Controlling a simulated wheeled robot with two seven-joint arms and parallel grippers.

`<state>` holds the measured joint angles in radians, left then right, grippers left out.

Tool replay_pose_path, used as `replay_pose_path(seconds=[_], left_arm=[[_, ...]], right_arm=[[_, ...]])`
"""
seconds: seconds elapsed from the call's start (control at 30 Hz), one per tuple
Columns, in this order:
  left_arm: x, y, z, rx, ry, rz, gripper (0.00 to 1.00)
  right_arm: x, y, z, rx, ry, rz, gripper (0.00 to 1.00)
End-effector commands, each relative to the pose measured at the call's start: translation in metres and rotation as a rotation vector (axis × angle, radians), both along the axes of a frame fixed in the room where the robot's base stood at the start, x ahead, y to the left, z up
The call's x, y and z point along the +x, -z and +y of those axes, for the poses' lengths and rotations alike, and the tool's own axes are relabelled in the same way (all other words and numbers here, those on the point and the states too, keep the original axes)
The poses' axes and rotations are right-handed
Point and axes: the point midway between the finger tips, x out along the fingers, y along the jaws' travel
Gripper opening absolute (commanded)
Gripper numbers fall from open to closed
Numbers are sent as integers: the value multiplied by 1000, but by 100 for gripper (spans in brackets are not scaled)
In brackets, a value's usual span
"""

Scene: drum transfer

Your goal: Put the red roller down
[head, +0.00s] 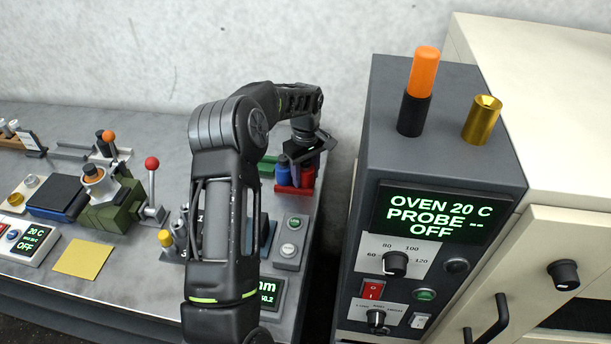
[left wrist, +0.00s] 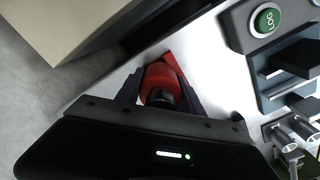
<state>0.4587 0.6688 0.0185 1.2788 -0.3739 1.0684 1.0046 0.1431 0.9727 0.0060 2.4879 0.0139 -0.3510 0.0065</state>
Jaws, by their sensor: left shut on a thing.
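The red roller (head: 307,172) is upright at the right back corner of the bench, at a red holder (head: 292,190). My left gripper (head: 305,158) comes down on it from above and is shut on it. In the left wrist view the red roller (left wrist: 158,78) sits between the two fingers of the gripper (left wrist: 160,95), with a red edge of the holder (left wrist: 176,66) beside it. I cannot tell whether the roller's bottom touches the holder. A blue roller (head: 283,173) stands just left of it. My right gripper is out of view.
A green block (head: 267,166) lies left of the blue roller. A grey button box (head: 291,243) stands in front. The oven cabinet (head: 440,150), bearing an orange-and-black handle (head: 423,75) and a brass cylinder (head: 481,122), rises to the right across a gap.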

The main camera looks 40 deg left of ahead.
Motion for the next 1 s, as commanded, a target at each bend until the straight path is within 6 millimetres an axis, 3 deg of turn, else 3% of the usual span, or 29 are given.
replay_pose_path(seconds=[0.2,0.23,0.47,0.77,1.0], left_arm=[[0,3,0,1,0,-1,0],[0,3,0,0,0,0,46],[0,3,0,0,0,0,65],[0,1,0,0,0,0,67],[0,-24,0,0,-1,-1,67]], right_arm=[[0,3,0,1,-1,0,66],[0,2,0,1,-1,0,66],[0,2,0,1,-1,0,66],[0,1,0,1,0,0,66],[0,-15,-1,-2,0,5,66]])
